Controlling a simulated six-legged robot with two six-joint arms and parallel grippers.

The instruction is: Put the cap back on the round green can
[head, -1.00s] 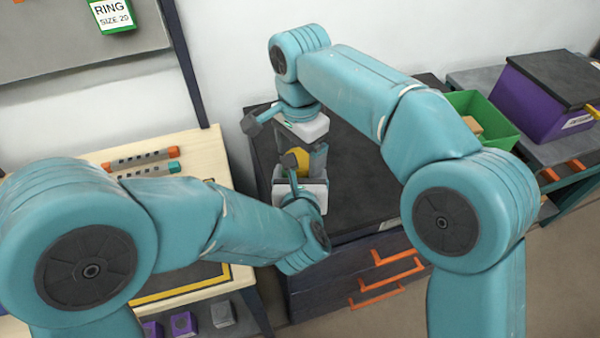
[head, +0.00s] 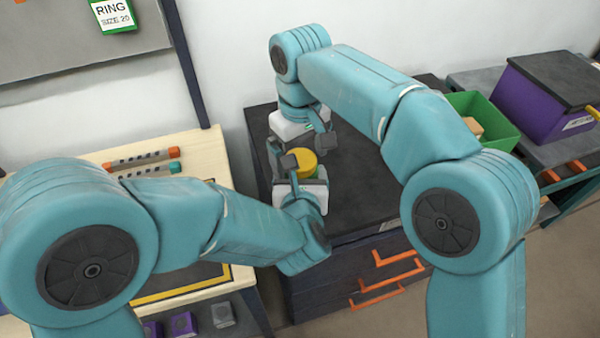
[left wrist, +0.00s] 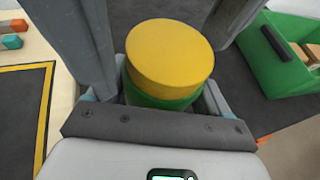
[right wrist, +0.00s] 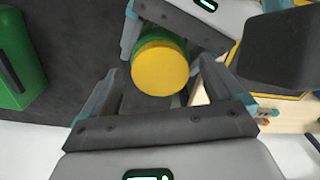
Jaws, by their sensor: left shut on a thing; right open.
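The round green can (left wrist: 155,99) is between the fingers of my left gripper (head: 302,172), which is shut on it above the dark cabinet top. The yellow cap (head: 302,163) sits on the can's top end. It also shows in the left wrist view (left wrist: 170,54) and the right wrist view (right wrist: 160,68), with green visible beneath its edge. I cannot tell whether it is fully seated. My right gripper (head: 301,146) is open, just beyond the cap on the wall side, with its fingers apart and nothing held. The can's lower part is hidden by my left gripper.
A green bin (head: 488,120) and a purple box (head: 540,100) with a dark lid stand to the right. The dark cabinet top (head: 352,185) is bare around my grippers. A pale wooden bench (head: 105,155) with tubes lies left.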

